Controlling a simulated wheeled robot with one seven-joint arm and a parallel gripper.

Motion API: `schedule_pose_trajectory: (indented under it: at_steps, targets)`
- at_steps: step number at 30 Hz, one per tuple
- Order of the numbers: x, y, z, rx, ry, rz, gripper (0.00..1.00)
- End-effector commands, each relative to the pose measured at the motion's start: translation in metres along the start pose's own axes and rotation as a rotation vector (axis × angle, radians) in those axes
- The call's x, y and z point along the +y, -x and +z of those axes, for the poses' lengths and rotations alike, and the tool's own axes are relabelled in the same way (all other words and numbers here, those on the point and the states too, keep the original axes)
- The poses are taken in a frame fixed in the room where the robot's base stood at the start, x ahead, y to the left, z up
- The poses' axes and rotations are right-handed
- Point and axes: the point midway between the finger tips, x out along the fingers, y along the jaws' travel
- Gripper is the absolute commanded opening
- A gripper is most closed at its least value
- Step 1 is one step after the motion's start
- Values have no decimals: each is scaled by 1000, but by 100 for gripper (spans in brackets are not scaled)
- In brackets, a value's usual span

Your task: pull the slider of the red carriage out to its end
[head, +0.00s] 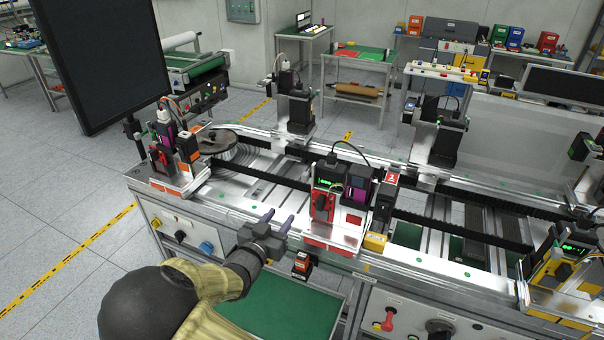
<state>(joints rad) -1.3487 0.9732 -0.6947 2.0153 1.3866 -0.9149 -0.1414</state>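The red carriage (345,232) stands at the front of the machine bench, near the middle of the head view. It has a red front edge, a red block (322,207) on its left side, and black and purple modules above. I cannot tell which part is its slider or how far out it is. My gripper (280,216) is just left of the carriage, above the front edge of the bench. Its two fingers point toward the bench and are apart, with nothing seen between them. The gripper looks clear of the carriage, though depth is hard to judge.
An orange-based carriage (170,184) stands left and a yellow one (560,268) right. A black chain track (425,226) runs along the bench. A small orange-black block (302,265) sits at the front edge. A large dark screen (103,60) stands at the left.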

Motion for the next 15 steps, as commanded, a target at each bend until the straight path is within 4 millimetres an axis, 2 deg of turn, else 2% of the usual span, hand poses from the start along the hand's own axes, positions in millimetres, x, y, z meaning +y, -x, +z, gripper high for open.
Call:
schedule_pose_trajectory:
  at_steps: [1, 4, 15]
  targets:
    - [-5, 7, -6, 30, -2, -3, 40]
    - [-8, 11, -9, 56, -7, 1, 40]
    - [-7, 7, -9, 53, -7, 2, 40]
